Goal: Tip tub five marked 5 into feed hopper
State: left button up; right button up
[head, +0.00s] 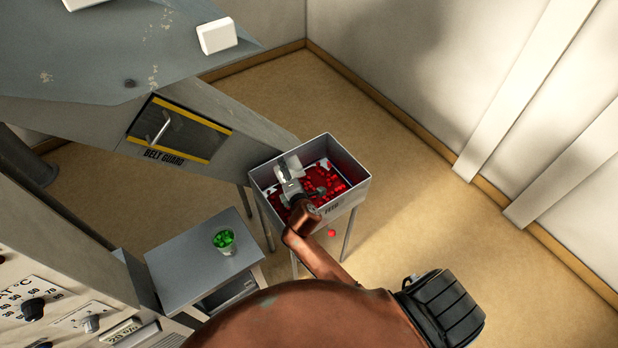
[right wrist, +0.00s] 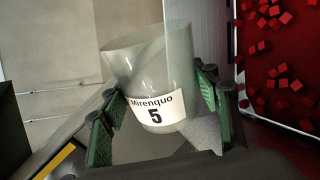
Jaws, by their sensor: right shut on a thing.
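Tub five (right wrist: 158,70) is a pale, see-through tub with a label reading "Mirenquo 5". In the head view my right gripper (head: 290,188) is over the feed hopper (head: 345,193), a grey open box on legs, and partly hides the tub. My left gripper is not in view.
A tub of green pieces (head: 223,240) stands on a grey side table (head: 180,265). A belt guard (head: 175,130) and grey machine are left of the hopper. Floor to the right is clear.

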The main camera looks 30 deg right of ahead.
jog(key=shift+a+f+n+h, duration=0.3)
jog(key=shift+f+n+h, duration=0.1)
jog(key=shift+f+n, duration=0.4)
jog(key=shift+f+n+h, duration=0.5)
jog(key=shift+f+n, duration=0.2)
jog(key=shift+n, duration=0.1)
jog(key=shift+f+n+h+b, duration=0.3)
jog(key=shift+f+n+b, duration=0.1)
jog(key=shift+n, duration=0.1)
jog(key=r+n+p, duration=0.1)
jog(key=a+r+n+h+p, duration=0.1)
jog(key=a+r+n+p, duration=0.1)
jog(key=p, duration=0.1)
jog(key=shift+w+a+r+h, duration=0.1)
jog(key=shift+w+r+h, duration=0.2)
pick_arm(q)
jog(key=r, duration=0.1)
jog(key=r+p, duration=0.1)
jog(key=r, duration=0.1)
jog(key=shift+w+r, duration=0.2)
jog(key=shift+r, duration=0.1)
pick_arm(e)
jog(key=n, duration=0.1)
jog(key=a+n+t, duration=0.1)
jog(key=n, duration=0.1)
jog(key=a+n+h, duration=0.1)
jog(key=shift+w+r, duration=0.2)
jog(key=shift+r, duration=0.2)
